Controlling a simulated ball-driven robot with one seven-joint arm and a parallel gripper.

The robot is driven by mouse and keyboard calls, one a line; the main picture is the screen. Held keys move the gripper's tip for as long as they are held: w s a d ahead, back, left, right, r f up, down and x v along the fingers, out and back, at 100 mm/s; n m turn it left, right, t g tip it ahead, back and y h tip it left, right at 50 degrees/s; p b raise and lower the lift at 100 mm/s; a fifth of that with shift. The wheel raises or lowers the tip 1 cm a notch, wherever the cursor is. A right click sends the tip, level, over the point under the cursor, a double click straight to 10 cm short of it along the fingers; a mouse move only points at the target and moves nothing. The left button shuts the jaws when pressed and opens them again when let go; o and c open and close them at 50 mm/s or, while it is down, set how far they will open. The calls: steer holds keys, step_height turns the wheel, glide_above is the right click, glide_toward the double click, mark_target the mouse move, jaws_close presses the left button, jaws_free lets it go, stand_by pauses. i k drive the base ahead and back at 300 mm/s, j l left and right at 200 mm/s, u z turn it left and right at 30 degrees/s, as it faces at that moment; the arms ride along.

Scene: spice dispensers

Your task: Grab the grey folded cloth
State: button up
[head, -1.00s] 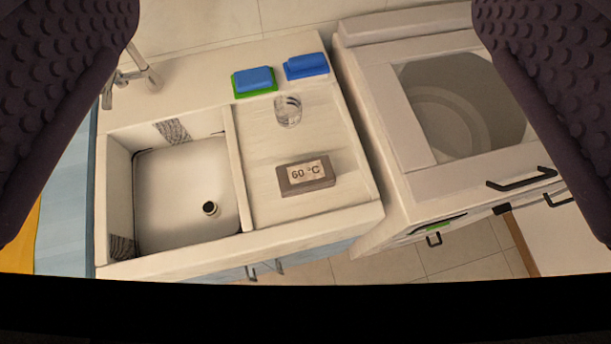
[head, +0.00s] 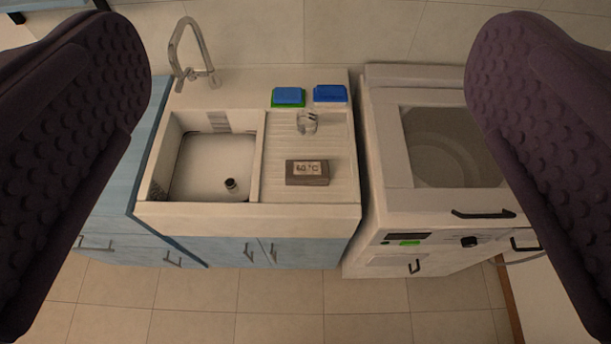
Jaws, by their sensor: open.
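My gripper (head: 308,62) is open and empty. Its two dark, studded fingers stand wide apart at the left and right of the head view, with the sink unit and oven between them in the picture. I see nothing that is clearly a grey folded cloth. A grey striped patch (head: 219,121) shows at the back wall of the sink basin; I cannot tell whether it is cloth or a surface pattern. A small grey-brown block (head: 307,180) with a display reading 60 °C lies on the draining board.
The sink basin (head: 208,182) has a curved tap (head: 190,50) behind it. A white oven (head: 385,165) stands right. Tiled floor (head: 290,300) in front is clear.

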mark_target(303, 173)
steer(key=i+u, duration=0.35)
steer(key=i+l+u, duration=0.35)
steer(key=i, duration=0.15)
steer(key=i+l+u, duration=0.35)
steer(key=i+j, duration=0.1)
